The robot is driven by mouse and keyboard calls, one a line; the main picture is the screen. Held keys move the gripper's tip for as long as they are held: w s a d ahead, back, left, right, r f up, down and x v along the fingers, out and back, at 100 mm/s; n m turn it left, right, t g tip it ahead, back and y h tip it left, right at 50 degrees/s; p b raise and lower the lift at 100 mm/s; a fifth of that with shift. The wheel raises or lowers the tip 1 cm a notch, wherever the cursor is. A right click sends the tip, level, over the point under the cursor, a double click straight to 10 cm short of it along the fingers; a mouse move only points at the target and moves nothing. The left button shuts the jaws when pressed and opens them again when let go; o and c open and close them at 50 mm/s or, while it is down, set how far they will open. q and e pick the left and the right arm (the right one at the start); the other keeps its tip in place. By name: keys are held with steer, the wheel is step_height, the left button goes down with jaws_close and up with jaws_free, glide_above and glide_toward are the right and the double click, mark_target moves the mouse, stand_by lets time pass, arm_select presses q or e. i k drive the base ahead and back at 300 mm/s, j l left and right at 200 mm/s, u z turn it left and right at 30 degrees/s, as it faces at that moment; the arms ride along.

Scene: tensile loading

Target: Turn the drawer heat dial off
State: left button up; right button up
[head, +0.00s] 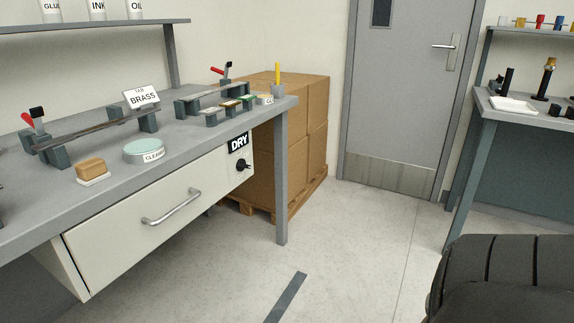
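The drawer heat dial (242,165) is a small black knob on the pale panel at the right end of the drawer front, under the workbench top. A black label reading DRY (238,143) sits just above it. The dial is too small to read its setting. The white drawer (110,232) has a metal bar handle (171,208) to the left of the dial. Neither of my grippers shows in the head view, and nothing touches the dial.
The grey workbench (60,205) holds clamp fixtures, a BRASS sign (142,97), a round tin (144,151) and a brown block (90,168). Its leg (281,190) stands right of the dial. Cardboard boxes (312,125) sit on a pallet behind. The floor in front is mostly clear.

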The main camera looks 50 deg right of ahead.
mark_target(242, 164)
steer(key=z, duration=1.25)
